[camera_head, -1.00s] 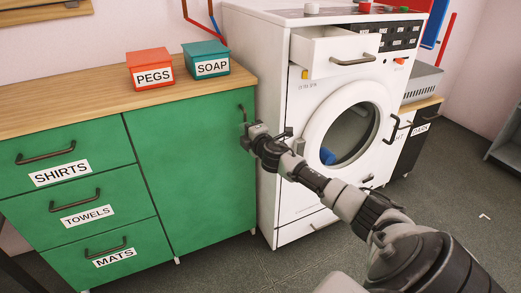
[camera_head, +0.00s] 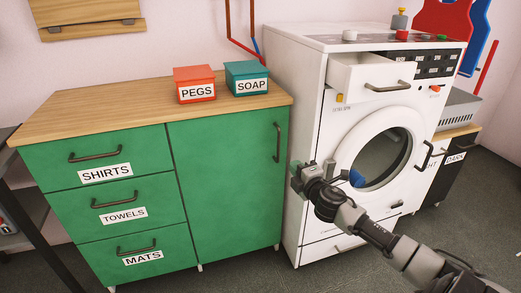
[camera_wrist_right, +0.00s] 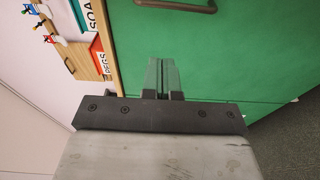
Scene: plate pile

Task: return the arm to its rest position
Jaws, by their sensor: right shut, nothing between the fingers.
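My right arm reaches in from the lower right in the head view. Its gripper (camera_head: 298,178) is in front of the washing machine's left edge, just right of the green cabinet (camera_head: 228,190). In the right wrist view the two fingers (camera_wrist_right: 162,78) are together with nothing between them, and the green cabinet front lies beyond them. Whether the fingertips touch anything cannot be told. My left gripper is not in view.
The white washing machine (camera_head: 312,120) has its top drawer (camera_head: 372,82) pulled out. A red PEGS box (camera_head: 195,84) and a teal SOAP box (camera_head: 246,77) stand on the wooden counter (camera_head: 100,107). The SHIRTS, TOWELS and MATS drawers are closed. Floor shows at the lower right.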

